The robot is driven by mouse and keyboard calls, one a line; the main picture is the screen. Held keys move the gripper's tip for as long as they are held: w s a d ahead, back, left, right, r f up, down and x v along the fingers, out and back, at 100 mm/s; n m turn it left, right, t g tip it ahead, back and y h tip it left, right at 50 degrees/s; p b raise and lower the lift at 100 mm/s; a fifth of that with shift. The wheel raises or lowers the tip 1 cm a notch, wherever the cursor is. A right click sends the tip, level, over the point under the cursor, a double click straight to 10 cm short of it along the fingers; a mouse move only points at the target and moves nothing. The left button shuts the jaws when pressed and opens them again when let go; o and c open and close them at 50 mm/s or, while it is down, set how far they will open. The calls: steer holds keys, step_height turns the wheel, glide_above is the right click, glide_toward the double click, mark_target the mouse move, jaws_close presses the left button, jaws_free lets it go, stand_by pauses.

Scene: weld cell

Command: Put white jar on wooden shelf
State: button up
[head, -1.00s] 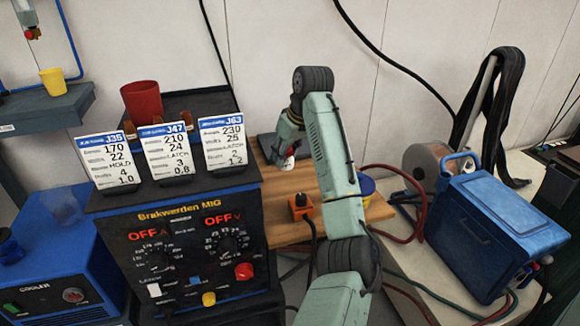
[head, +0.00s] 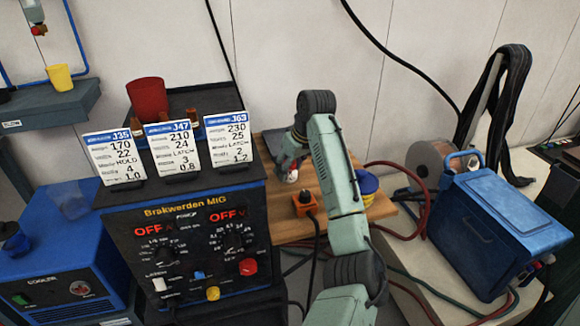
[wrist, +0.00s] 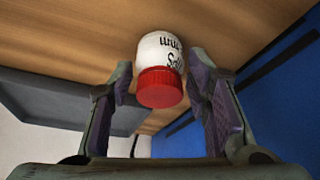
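The white jar (wrist: 161,50) has dark lettering and a red lid (wrist: 160,88). In the wrist view it is between the two fingers of my gripper (wrist: 160,75), with a narrow gap showing on each side. The fingers are apart and do not appear to press on it. In the head view the jar (head: 291,176) is a small white and red patch below my gripper (head: 289,164), largely hidden by it. A wooden surface (head: 328,198) lies under and around this spot; it also fills the top of the wrist view (wrist: 70,35).
A welding machine (head: 190,250) with several cards and a red pot (head: 147,97) stands left of my arm. An orange block (head: 304,203) and blue-yellow bowls (head: 367,186) are on the wood. A blue case (head: 495,235) stands right. A dark grey slab (wrist: 75,98) is beside the left finger.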

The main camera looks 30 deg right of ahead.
steer(key=shift+o, duration=0.8)
steer(key=v, duration=1.2)
steer(key=shift+b, duration=0.45)
steer(key=shift+a, duration=0.1)
